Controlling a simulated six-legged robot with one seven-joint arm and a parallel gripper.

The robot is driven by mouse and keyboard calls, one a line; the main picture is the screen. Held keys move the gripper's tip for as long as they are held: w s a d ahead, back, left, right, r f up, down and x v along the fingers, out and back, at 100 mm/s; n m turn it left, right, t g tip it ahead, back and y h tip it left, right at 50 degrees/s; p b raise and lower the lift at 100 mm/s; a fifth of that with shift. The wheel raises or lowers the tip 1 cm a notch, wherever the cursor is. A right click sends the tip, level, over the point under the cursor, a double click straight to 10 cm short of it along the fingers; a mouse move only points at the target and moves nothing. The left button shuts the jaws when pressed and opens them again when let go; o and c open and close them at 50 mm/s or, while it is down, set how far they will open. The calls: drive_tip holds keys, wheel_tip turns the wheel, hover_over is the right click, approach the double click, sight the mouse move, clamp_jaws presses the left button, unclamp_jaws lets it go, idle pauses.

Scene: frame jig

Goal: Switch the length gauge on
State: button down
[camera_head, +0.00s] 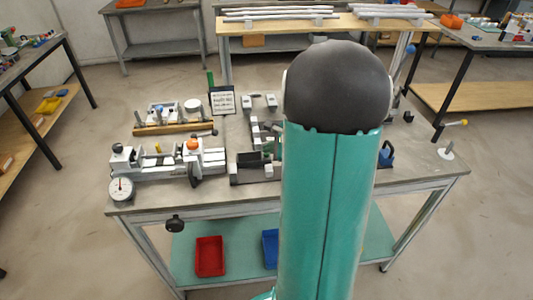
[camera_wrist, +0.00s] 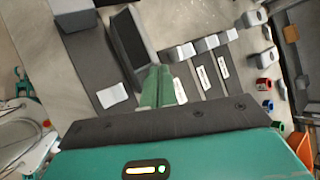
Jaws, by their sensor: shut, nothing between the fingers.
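In the wrist view, my green gripper (camera_wrist: 161,72) is shut and empty. Its tips are beside a box with a dark, blank face (camera_wrist: 129,36), which may be the length gauge. I cannot tell whether the tips touch it. A dark block (camera_head: 249,159) in the head view seems to be the same box, on the fixture at the middle of the bench. No lit display shows on it. My arm hides part of the fixture in the head view.
The grey bench (camera_head: 140,206) also bears a clamp fixture with an orange knob (camera_head: 192,145), a round dial (camera_head: 121,189), a small sign (camera_head: 222,98) and a blue item (camera_head: 386,153). A red bin (camera_head: 210,256) sits on the shelf below.

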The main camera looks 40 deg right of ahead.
drive_tip(key=shift+f, duration=0.25)
drive_tip(key=shift+r, duration=0.5)
wheel_tip(320, 180, up, 6)
idle(0.9)
